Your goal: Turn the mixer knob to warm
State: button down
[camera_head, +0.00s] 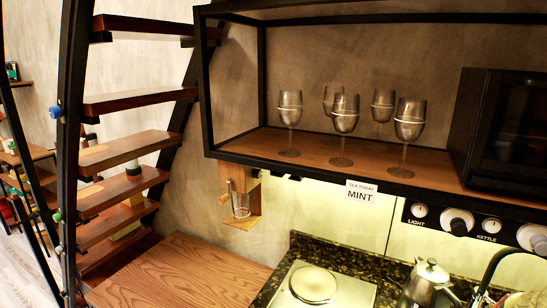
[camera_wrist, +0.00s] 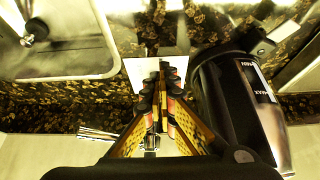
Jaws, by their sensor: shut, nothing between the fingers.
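I cannot pick out a mixer knob or a warm mark in either view. In the head view, a dark curved pipe (camera_head: 493,265), perhaps the tap, stands at the lower right edge and is cut off. A dark wall panel above the counter carries a small knob labelled LIGHT (camera_head: 419,210) and another labelled KETTLE (camera_head: 491,225). My gripper (camera_wrist: 163,72) is in the wrist view, with its fingers together and empty. It points over the dark speckled counter, in front of a white card-like patch (camera_wrist: 138,72). My gripper does not clearly show in the head view.
In the wrist view, a black jug with MAX marks (camera_wrist: 222,95) stands close right of the fingers. A metal basin (camera_wrist: 75,55) is at upper left. In the head view, a metal pot (camera_head: 428,282), a hotplate (camera_head: 350,292) and a shelf with several goblets (camera_head: 265,141) are near.

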jog(key=shift+s, duration=0.1)
notch_tip(320, 180, up, 6)
jog(key=p, duration=0.2)
jog(key=shift+s+a, duration=0.25)
dwell(0.5)
jog(key=shift+a+p, duration=0.15)
jog(key=shift+p, duration=0.45)
